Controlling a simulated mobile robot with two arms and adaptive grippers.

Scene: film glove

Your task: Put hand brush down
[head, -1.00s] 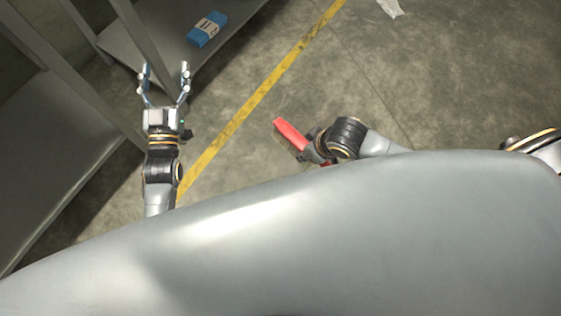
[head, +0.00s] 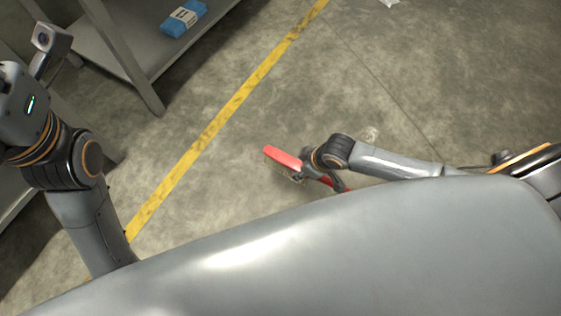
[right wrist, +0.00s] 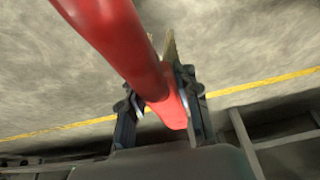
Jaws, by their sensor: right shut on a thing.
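The hand brush (head: 282,158) is red with pale bristles and is above the concrete floor in the middle of the head view. My right gripper (head: 302,174) is shut on it, and red shows on both sides of the gripper. In the right wrist view the brush's red body (right wrist: 120,38) passes between the two dark fingers (right wrist: 163,100) and extends toward the camera at the upper left. My left gripper (head: 25,95) is at the left edge of the head view, large and close. Its fingers do not show clearly.
A grey metal shelf (head: 112,38) stands at the upper left, with a blue packet (head: 184,18) on its board. A yellow line (head: 215,125) crosses the floor diagonally. The concrete floor (head: 440,80) right of the line is largely clear. A small pale scrap (head: 389,2) lies at the top.

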